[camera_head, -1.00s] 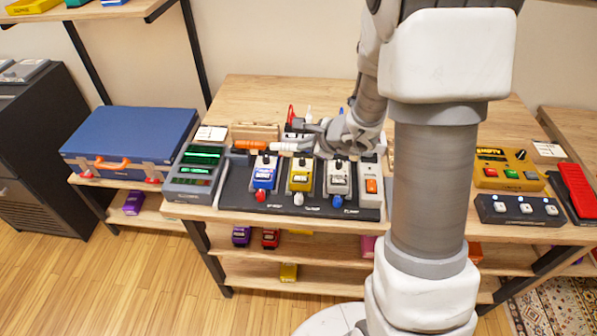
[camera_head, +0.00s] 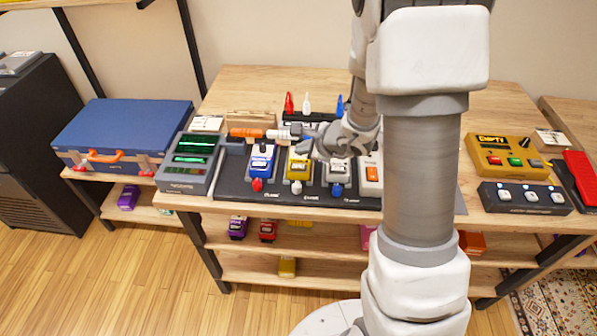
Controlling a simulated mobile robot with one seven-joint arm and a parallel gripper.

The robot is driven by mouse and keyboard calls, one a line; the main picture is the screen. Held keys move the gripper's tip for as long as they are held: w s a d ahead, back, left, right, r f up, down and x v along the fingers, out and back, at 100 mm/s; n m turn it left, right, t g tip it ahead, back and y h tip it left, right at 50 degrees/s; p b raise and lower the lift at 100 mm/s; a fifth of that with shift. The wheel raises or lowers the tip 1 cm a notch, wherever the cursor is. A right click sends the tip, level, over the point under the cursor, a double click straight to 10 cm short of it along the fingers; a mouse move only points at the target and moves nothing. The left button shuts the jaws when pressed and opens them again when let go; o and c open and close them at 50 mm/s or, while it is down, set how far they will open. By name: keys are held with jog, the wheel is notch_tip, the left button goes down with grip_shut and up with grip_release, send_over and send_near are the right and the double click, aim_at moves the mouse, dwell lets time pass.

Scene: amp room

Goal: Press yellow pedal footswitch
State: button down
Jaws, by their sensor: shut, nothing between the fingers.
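The yellow pedal (camera_head: 299,166) stands on the black pedalboard (camera_head: 233,189), between a blue pedal (camera_head: 262,160) and a light grey pedal (camera_head: 338,173). A white knob-like piece sits at its front. My gripper (camera_head: 307,147) is shut and empty, reaching in from the right above the back part of the yellow pedal. Whether it touches the pedal, I cannot tell. My gripper hides part of the yellow pedal's top back edge, and my arm covers the board's right end.
A grey unit with green displays (camera_head: 187,160) stands left of the board. An orange plug (camera_head: 246,132) and colored upright plugs (camera_head: 289,103) are behind it. At right are a yellow box (camera_head: 504,154) and a black switch unit (camera_head: 524,197). A blue case (camera_head: 124,129) is far left.

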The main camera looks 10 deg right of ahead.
aim_at(302, 168)
jog(key=shift+f+b, duration=1.4)
jog(key=shift+f, duration=0.15)
dwell(0.9)
jog(key=shift+f+b, duration=0.45)
jog(key=shift+b, duration=0.3)
jog(key=shift+f+b, duration=0.45)
jog(key=shift+b, duration=0.2)
dwell(0.5)
jog(key=shift+r, duration=0.1)
jog(key=shift+r+p, duration=0.55)
jog(key=shift+r, duration=0.25)
jog(key=shift+r+p, duration=1.8)
jog(key=shift+r, duration=0.8)
